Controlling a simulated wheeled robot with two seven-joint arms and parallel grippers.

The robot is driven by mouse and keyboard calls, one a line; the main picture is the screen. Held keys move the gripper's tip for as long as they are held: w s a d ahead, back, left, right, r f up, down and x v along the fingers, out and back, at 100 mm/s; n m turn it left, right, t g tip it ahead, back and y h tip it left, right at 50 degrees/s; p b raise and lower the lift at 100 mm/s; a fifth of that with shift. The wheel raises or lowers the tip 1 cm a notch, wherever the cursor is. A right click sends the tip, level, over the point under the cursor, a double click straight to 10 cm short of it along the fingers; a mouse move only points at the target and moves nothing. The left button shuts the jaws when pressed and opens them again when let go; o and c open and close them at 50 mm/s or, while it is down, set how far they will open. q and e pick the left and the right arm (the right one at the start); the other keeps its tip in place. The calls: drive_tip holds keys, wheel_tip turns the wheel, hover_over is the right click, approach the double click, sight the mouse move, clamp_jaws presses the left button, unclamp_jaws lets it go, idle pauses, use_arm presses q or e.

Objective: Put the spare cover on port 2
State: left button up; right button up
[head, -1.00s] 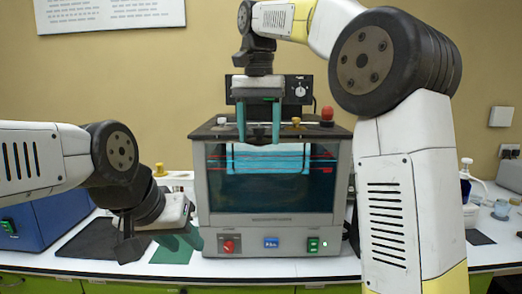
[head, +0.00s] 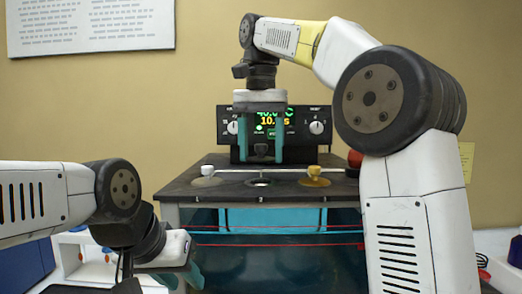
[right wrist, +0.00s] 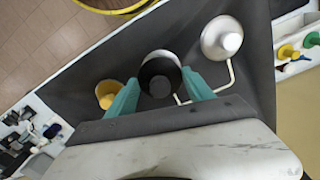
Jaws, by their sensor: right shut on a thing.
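My right gripper (head: 261,158) is above the middle of the bath's dark top plate. It is shut on a black cover (right wrist: 160,76), which shows between its teal fingers in the right wrist view. In the head view, the middle port (head: 260,182) is a pale ring with a dark opening, below and in front of the held cover. In the right wrist view, a pale rim shows behind the cover. My left gripper (head: 183,277) is low at the left, empty, with its teal fingers apart and partly cut off.
A silver cover (head: 207,171) sits left of the middle port and a gold cover (head: 313,172) sits right. A thin metal rod (head: 285,170) runs across behind the port. A control box (head: 317,127) with a lit display stands behind. A red button (head: 354,158) is at the right.

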drive_tip(key=shift+w+f, duration=0.15)
drive_tip(key=shift+w, duration=0.15)
drive_tip(key=shift+f, duration=1.85)
drive_tip(key=shift+s+f, duration=0.1)
drive_tip(key=shift+f, duration=0.35)
drive_tip(key=o, duration=1.5)
drive_tip(key=shift+c, duration=0.2)
drive_tip(key=shift+a+r, duration=0.1)
drive_tip(key=shift+r, duration=0.4)
drive_tip(key=r, duration=0.3)
drive_tip(key=shift+s, duration=0.2)
drive_tip(key=s+r, duration=0.1)
drive_tip(key=s, duration=1.4)
drive_tip(key=shift+s+d, duration=0.2)
drive_tip(key=shift+s, duration=0.15)
